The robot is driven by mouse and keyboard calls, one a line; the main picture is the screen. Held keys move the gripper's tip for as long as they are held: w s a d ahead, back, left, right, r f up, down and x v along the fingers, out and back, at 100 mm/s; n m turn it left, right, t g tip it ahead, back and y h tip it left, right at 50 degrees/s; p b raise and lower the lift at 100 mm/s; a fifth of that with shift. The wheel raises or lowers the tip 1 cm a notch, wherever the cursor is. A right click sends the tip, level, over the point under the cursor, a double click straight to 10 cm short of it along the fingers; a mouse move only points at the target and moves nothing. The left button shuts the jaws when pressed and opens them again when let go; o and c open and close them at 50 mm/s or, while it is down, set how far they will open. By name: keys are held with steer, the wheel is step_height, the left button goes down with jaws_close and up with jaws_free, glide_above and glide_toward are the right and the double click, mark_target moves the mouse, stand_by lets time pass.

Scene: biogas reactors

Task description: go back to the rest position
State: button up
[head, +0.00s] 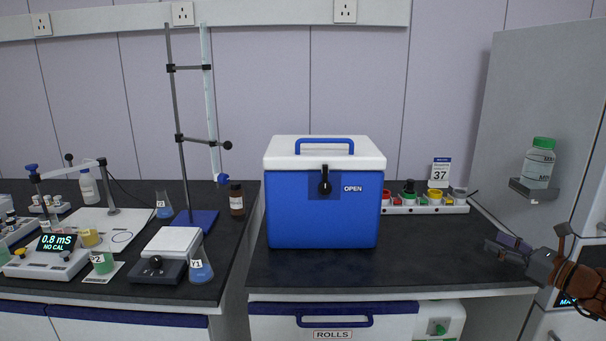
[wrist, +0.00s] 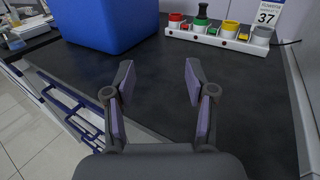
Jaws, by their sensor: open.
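My gripper (head: 508,247) is at the right of the head view, over the right end of the dark bench. In the wrist view my gripper (wrist: 158,82) is open and empty, its two purple-padded fingers apart above the bare bench top (wrist: 155,115). A blue cool box (head: 322,212) with a white lid stands upright on the bench, left of my gripper. Its lid is down, and a black knob sits on its front beside the word OPEN. The box's lower part also shows at the top left of the wrist view (wrist: 105,22).
A white rack (head: 425,209) with coloured caps and a card reading 37 stand at the back right. A bottle with a green lid (head: 539,163) sits on a small shelf (head: 534,191) above my arm. Glassware and instruments, including a scale (head: 171,243), crowd the left bench.

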steer(key=s+a+n+g+y, duration=0.15)
steer(key=a+n+g, duration=0.3)
steer(key=a, duration=0.75)
steer(key=a+n+g+y, duration=0.3)
steer(key=a+n, duration=0.3)
steer(key=a, duration=0.6)
steer(key=s+a+f+n+g+h, duration=0.1)
steer(key=s+a+f+n+g, duration=0.2)
steer(key=s+a, duration=0.35)
steer(key=s+a+f+n+g+h, duration=0.1)
steer(key=s+a+f+n+g, duration=0.1)
steer(key=s+a+n+g, duration=0.45)
steer(key=s+a+f+n+g+h, duration=0.1)
steer(key=s+a+f+n+h, duration=0.1)
steer(key=s, duration=0.4)
steer(key=s+a+f+n+h, duration=0.1)
steer(key=s+f+n+h, duration=0.15)
steer(key=s, duration=0.35)
steer(key=s+d+f+n+g+h, duration=0.1)
steer(key=s+d+f+n+h, duration=0.1)
steer(key=s+d+n+h, duration=0.7)
step_height(320, 180, up, 14)
steer(key=s+a+m+t+y+p, duration=0.1)
steer(key=a+m+y+p, duration=0.1)
steer(key=p, duration=1.2)
steer(key=shift+m+y, duration=0.35)
steer(key=shift+y, duration=0.25)
